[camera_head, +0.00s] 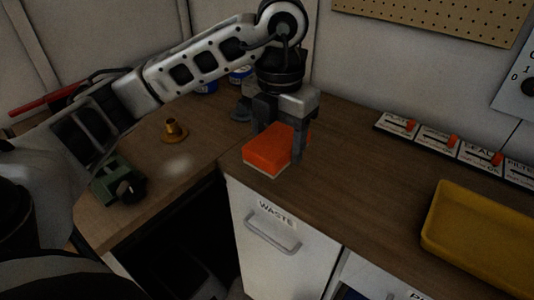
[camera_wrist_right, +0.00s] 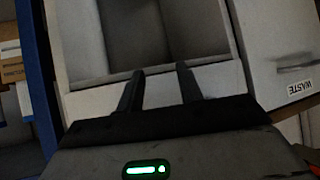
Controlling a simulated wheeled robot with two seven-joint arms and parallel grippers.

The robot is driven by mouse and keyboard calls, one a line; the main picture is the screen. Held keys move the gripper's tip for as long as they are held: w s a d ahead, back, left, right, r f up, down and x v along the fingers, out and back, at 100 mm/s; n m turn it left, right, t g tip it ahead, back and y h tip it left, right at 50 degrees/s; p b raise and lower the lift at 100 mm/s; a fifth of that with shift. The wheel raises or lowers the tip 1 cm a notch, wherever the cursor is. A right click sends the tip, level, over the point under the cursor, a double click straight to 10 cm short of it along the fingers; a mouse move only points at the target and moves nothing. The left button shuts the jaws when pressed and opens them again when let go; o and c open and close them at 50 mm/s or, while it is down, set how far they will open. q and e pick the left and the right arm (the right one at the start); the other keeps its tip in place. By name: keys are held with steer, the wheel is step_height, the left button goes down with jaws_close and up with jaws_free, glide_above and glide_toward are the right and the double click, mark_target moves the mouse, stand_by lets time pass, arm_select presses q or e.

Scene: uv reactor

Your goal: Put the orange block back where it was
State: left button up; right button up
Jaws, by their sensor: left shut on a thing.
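The orange block (camera_head: 268,150) has a bright orange top and a pale lower edge. In the head view it is at the front edge of the wooden counter, above the drawer labelled WASTE. My left gripper (camera_head: 279,148) points down over the block and is shut on it, with a finger on either side. I cannot tell whether the block touches the counter. My right gripper (camera_wrist_right: 160,88) shows only in the right wrist view. Its two fingers are apart with nothing between them, in front of an open pale compartment.
A yellow tray (camera_head: 435,235) lies on the right of the counter. Labelled panels with orange switches (camera_head: 453,142) line the back wall. A brass fitting (camera_head: 174,131) and a green device (camera_head: 118,182) stand on the left. The WASTE drawer (camera_head: 273,240) is below. Counter between block and tray is clear.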

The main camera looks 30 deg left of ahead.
mark_target(271, 134)
arm_select(q)
steer(key=w+a+f, duration=0.6)
steer(key=w+f, duration=0.1)
steer(key=shift+a, duration=0.3)
steer(key=shift+w+a+f, duration=0.25)
steer(key=shift+f, duration=0.25)
steer(key=f, duration=0.1)
steer(key=f+p, duration=0.1)
steer(key=f, duration=0.1)
steer(key=shift+w+a+f, duration=0.1)
steer(key=shift+w+a, duration=0.1)
steer(key=shift+f, duration=0.25)
